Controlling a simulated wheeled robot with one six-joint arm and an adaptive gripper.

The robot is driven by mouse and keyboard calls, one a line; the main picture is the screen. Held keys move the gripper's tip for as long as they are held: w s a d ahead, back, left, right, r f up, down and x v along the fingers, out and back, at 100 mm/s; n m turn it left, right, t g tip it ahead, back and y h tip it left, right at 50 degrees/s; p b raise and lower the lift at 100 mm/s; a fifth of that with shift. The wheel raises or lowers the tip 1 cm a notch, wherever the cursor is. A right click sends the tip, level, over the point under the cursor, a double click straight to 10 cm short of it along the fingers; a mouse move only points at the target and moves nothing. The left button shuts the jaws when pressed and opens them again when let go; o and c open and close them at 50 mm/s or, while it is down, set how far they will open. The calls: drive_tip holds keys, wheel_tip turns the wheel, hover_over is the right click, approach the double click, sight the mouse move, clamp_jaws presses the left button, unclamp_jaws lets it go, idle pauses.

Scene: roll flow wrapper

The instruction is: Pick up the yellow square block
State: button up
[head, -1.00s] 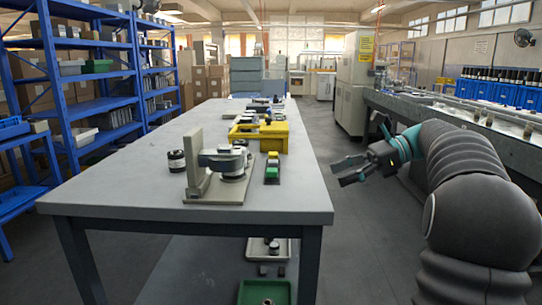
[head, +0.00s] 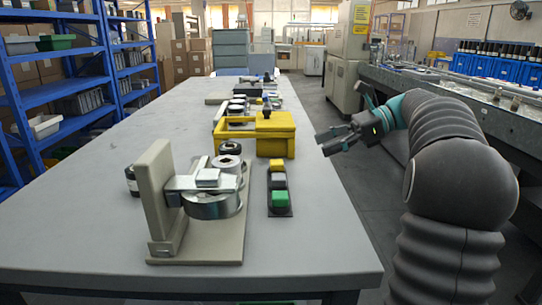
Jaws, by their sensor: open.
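The yellow square block (head: 277,166) is at the far end of a short row on a dark strip on the grey table. A grey block (head: 279,181) is in the middle of the row and a green block (head: 280,198) is at the near end. My gripper (head: 326,143) is open and empty, to the right of the row, near the table's right edge and pointing left. It is apart from the yellow block.
A beige stand with a metal fixture (head: 158,205) is left of the blocks, with a dark cylinder (head: 132,180) beside it. The table (head: 70,220) is clear at left. A conveyor (head: 460,98) runs along the right.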

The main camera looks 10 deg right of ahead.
sight(273, 162)
drive_tip(key=shift+w+a+f, duration=0.15)
drive_tip(key=shift+w+a, duration=0.1)
drive_tip(key=shift+a, duration=0.05)
drive_tip(key=b+x, duration=0.1)
drive_tip(key=x, duration=0.6)
drive_tip(key=shift+a+f, duration=0.15)
drive_tip(key=shift+a, duration=0.25)
drive_tip(key=shift+w+b+x, duration=0.15)
drive_tip(key=shift+b+x, duration=0.1)
drive_tip(key=shift+x, duration=1.1)
drive_tip(key=shift+w+b+x, duration=0.2)
drive_tip(key=shift+x, duration=1.1)
drive_tip(key=c, duration=1)
